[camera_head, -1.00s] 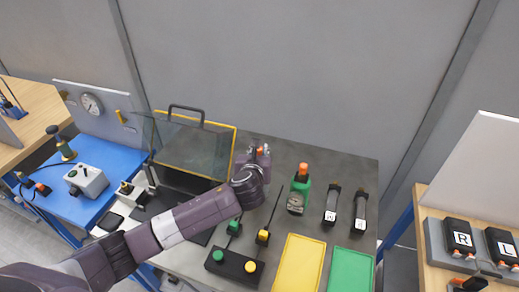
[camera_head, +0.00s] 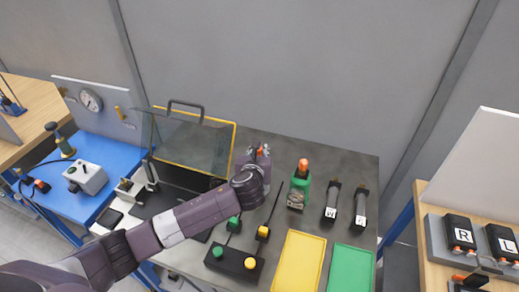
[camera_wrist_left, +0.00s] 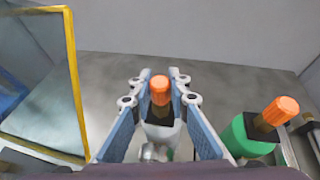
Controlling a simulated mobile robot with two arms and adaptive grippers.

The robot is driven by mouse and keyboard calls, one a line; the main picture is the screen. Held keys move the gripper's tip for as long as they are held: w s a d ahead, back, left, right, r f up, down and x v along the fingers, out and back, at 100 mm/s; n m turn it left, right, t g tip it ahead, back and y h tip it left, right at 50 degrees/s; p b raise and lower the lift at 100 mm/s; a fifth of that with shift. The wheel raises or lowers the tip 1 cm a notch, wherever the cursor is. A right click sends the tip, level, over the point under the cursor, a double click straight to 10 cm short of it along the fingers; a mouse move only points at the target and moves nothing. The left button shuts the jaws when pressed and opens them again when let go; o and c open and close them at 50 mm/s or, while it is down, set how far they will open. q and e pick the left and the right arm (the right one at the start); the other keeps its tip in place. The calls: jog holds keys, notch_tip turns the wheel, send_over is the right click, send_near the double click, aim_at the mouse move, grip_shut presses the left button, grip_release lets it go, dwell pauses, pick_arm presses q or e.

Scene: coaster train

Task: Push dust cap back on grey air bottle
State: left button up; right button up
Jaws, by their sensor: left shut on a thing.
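The grey air bottle (camera_wrist_left: 160,133) stands upright between the fingers of my left gripper (camera_wrist_left: 160,80) in the left wrist view. An orange dust cap (camera_wrist_left: 160,90) sits at its top, above a dark neck; whether the cap is fully seated I cannot tell. My left gripper is shut on the bottle, with a finger along each side. In the head view my left gripper (camera_head: 256,160) is at the back of the grey bench, hiding most of the bottle, and the orange cap (camera_head: 259,152) shows between the fingers. My right gripper is not in view.
A green bottle (camera_head: 299,188) with an orange cap stands just right. Two dark cylinders (camera_head: 332,204) lie further right. Yellow (camera_head: 298,262) and green (camera_head: 347,268) trays and a button box (camera_head: 234,263) are in front. A yellow-framed clear guard (camera_head: 190,140) stands left.

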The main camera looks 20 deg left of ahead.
pick_arm(q)
jog(key=shift+f, duration=0.55)
jog(key=o, duration=0.9)
jog(key=v, duration=1.2)
jog(key=shift+f, duration=0.1)
